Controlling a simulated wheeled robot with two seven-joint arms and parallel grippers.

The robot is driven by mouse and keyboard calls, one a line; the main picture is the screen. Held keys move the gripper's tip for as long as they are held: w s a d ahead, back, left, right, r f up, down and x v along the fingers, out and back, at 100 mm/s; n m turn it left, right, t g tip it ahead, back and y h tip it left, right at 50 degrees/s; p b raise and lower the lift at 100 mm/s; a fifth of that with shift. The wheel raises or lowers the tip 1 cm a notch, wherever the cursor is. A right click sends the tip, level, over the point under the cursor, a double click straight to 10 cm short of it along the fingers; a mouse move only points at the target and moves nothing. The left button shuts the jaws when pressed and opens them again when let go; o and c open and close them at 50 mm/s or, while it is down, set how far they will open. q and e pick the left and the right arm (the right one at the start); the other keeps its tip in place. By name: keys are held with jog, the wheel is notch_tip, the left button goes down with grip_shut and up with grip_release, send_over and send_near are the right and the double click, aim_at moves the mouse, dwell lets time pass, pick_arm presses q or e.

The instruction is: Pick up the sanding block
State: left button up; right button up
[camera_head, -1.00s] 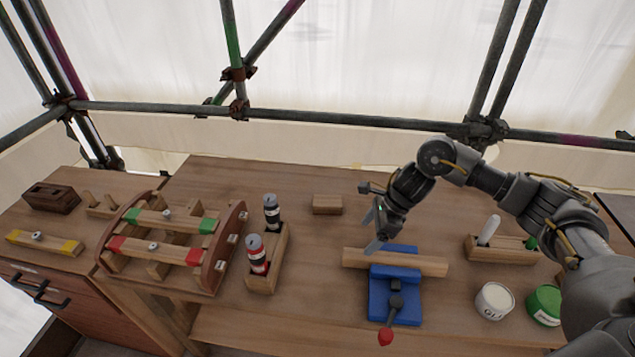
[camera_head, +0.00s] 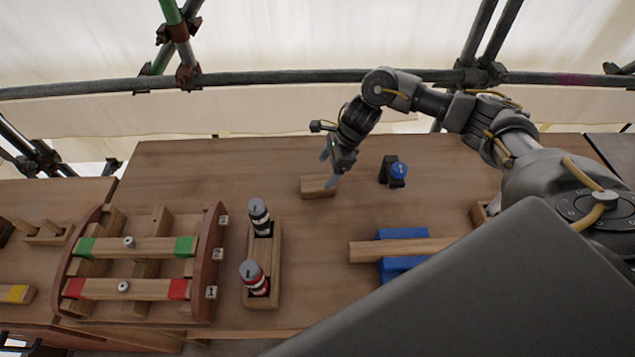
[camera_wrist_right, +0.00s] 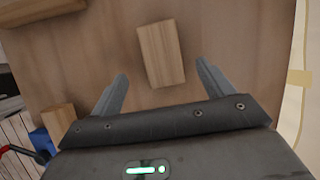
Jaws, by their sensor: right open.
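A small plain wooden block, which I take for the sanding block (camera_head: 314,188), lies flat near the middle of the table. In the right wrist view the block (camera_wrist_right: 160,53) lies just ahead of and between the open fingers, slightly tilted to them. My right gripper (camera_head: 329,168) is open and empty, close to the block's right end in the head view. In the wrist view its fingers (camera_wrist_right: 162,72) stand either side of the block's line, with gaps on both sides. My left gripper is not in view.
A blue vise (camera_head: 401,268) holds a wooden bar (camera_head: 385,250) at front right. A wooden tray (camera_head: 276,262) with two bottles stands left of it. A curved wooden rack (camera_head: 212,245) is further left. A small black and blue item (camera_head: 393,170) stands right of the gripper.

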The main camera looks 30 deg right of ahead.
aim_at(319, 182)
jog(key=shift+w+a+f, duration=0.25)
jog(key=shift+a+f, duration=0.05)
jog(key=shift+f, duration=0.3)
jog(key=shift+w+a+f, duration=0.1)
jog(key=shift+f, duration=0.4)
jog(key=shift+s+a+f+p, duration=0.1)
jog(key=shift+s+p, duration=0.1)
jog(key=shift+p, duration=0.25)
jog(key=p+x, duration=0.2)
jog(key=x, duration=0.3)
jog(key=shift+w, duration=0.15)
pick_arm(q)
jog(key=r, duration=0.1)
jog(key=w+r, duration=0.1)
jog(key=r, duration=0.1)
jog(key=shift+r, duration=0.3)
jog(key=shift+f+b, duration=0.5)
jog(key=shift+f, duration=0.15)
pick_arm(e)
jog(key=shift+f, duration=0.25)
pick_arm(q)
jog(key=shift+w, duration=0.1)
pick_arm(e)
jog(key=c, duration=1.1)
